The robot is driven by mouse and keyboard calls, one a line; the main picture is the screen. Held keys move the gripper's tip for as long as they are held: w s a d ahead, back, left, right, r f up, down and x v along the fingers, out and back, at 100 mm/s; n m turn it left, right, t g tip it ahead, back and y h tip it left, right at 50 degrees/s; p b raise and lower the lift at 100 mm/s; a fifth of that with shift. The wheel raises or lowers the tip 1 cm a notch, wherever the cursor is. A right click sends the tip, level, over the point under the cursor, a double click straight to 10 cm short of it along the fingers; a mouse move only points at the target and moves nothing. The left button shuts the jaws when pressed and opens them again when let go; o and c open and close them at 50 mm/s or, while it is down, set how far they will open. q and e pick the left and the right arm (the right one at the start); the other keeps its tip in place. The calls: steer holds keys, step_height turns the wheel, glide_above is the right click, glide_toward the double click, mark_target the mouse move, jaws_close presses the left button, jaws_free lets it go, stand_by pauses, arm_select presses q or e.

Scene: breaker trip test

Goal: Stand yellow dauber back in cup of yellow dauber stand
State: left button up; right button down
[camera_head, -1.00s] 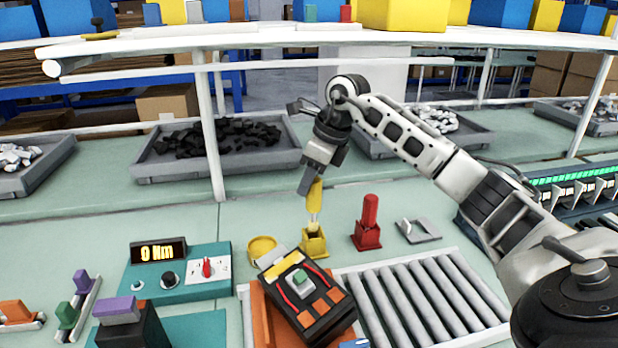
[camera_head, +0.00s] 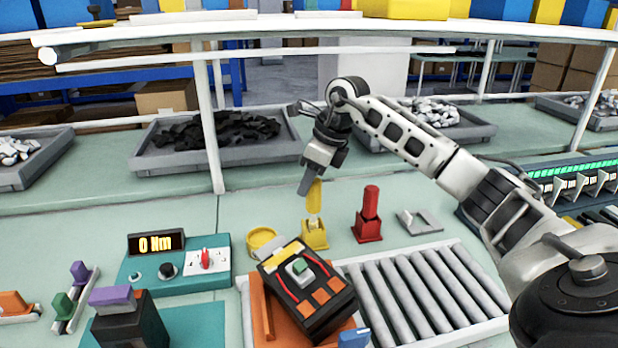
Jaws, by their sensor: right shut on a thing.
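The yellow dauber (camera_head: 314,197) is upright in the head view, with its lower end at the cup of the yellow dauber stand (camera_head: 315,240). Its tip is hidden in or behind the cup rim; I cannot tell whether it touches the bottom. My right gripper (camera_head: 308,185) is shut on the upper part of the dauber, coming down from above. My left gripper is not in view.
A red dauber in its stand (camera_head: 368,220) is just right. A round yellow dish (camera_head: 262,241) is at left. A black breaker (camera_head: 307,285) lies in front, beside a roller conveyor (camera_head: 425,290). A torque tester (camera_head: 178,266) stands farther left.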

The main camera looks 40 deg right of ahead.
mark_target(307, 198)
steer(key=shift+f+b, duration=1.1)
steer(key=shift+f, duration=0.65)
steer(key=c, duration=1)
jaws_free()
steer(key=shift+c, duration=0.2)
steer(key=v, duration=1.6)
